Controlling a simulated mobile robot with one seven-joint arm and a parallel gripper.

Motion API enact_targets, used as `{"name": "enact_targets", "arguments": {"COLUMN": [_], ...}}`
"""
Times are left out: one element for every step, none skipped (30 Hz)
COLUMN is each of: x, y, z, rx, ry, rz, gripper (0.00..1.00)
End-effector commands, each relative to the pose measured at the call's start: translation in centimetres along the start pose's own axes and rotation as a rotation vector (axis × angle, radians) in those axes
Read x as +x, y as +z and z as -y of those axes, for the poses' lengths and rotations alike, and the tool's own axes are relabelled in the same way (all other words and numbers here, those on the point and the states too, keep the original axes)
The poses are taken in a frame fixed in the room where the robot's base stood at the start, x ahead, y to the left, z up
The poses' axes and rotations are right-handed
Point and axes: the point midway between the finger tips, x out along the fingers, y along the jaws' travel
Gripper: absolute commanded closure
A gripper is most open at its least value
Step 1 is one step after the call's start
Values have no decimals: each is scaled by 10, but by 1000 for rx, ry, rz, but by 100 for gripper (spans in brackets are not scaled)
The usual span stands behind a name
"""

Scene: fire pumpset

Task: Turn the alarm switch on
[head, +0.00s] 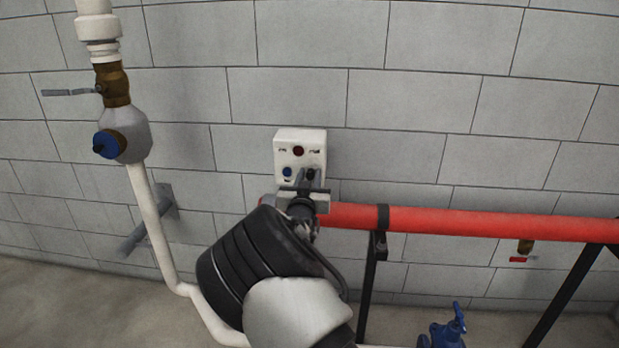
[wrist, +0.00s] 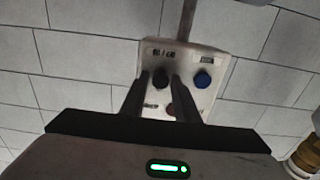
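A white alarm switch box (head: 288,140) is fixed to the block wall in the head view. It carries a red button (head: 298,151) above, a blue button (head: 287,171) at lower left and a dark knob (head: 311,172) at lower right. My gripper (head: 308,178) is in front of its lower right part. In the wrist view the box (wrist: 215,98) appears upside down. There the two fingertips of my gripper (wrist: 160,76) are apart, one on each side of the dark knob (wrist: 160,79). I cannot tell if they touch it. The labels are too small to read.
A red horizontal pipe (head: 470,223) runs right, just below the box, on a black bracket (head: 383,218). A white pipe (head: 150,205) with a brass valve (head: 113,86) stands to the left. A blue valve (head: 447,330) is at lower right.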

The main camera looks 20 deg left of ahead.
Motion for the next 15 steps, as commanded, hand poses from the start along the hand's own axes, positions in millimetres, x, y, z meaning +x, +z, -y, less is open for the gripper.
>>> {"name": "enact_targets", "arguments": {"x": [0,0,0,0,0,0,0,0,0,0,0,0,0,0,0], "y": [0,0,0,0,0,0,0,0,0,0,0,0,0,0,0], "z": [0,0,0,0,0,0,0,0,0,0,0,0,0,0,0], "rx": [0,0,0,0,0,0,0,0,0,0,0,0,-1,-2,-4], "ry": [0,0,0,0,0,0,0,0,0,0,0,0,0,0,0], "rz": [0,0,0,0,0,0,0,0,0,0,0,0,0,0,0], "gripper": [72,72,72,75,80,87,92,97,100,100,100,100,100,100,100]}}
